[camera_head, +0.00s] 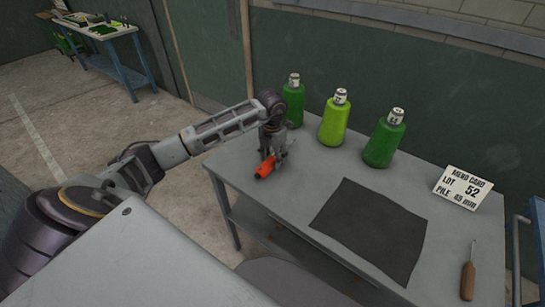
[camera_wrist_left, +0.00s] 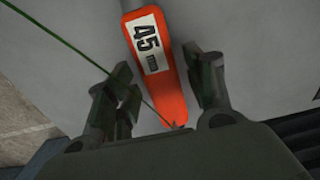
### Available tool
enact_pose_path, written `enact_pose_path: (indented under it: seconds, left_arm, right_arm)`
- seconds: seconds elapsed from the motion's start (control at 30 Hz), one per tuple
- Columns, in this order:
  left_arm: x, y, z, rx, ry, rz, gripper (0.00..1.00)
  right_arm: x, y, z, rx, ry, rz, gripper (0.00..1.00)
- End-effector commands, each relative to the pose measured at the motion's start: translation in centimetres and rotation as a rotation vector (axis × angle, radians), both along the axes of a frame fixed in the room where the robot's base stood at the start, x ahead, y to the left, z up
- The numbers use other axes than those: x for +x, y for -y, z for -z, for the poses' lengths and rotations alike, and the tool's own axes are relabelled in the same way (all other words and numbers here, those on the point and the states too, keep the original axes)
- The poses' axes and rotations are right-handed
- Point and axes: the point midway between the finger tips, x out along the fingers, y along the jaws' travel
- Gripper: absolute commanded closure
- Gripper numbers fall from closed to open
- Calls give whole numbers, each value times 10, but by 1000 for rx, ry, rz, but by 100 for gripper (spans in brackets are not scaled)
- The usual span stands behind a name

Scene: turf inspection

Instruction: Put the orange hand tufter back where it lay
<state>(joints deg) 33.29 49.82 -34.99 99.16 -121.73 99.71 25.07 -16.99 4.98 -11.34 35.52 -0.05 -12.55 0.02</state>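The orange hand tufter (camera_head: 265,167) is at the left end of the grey table, below and in front of my left gripper (camera_head: 276,148). In the left wrist view the tufter (camera_wrist_left: 164,88), with a label reading 45, lies between the two fingers of my left gripper (camera_wrist_left: 164,88). The fingers stand apart, with a narrow strip of grey showing on each side of the tufter. A green yarn runs across the wrist view to the tufter's near end. I cannot tell whether the tufter rests fully on the table. My right gripper is not in view.
A dark mat (camera_head: 371,230) lies on the grey table (camera_head: 265,207). Green yarn cones (camera_head: 293,101), (camera_head: 334,118), (camera_head: 385,138) stand along the back. A lot card (camera_head: 463,187) and a wooden-handled tool (camera_head: 468,275) are at the right. Bare table lies between gripper and mat.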

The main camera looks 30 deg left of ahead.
Motion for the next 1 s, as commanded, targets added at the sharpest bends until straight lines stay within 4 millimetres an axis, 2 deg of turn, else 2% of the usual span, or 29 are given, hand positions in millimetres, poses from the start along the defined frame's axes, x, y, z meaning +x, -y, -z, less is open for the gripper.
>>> enact_pose_path:
  seconds: [0.53, 1.0]
  left_arm:
    - [1, 0, -7, 0, 2, 0, 43]
    - [1, 0, -62, 1, 3, 0, 43]
  right_arm:
    - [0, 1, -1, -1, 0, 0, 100]
    - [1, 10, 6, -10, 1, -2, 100]
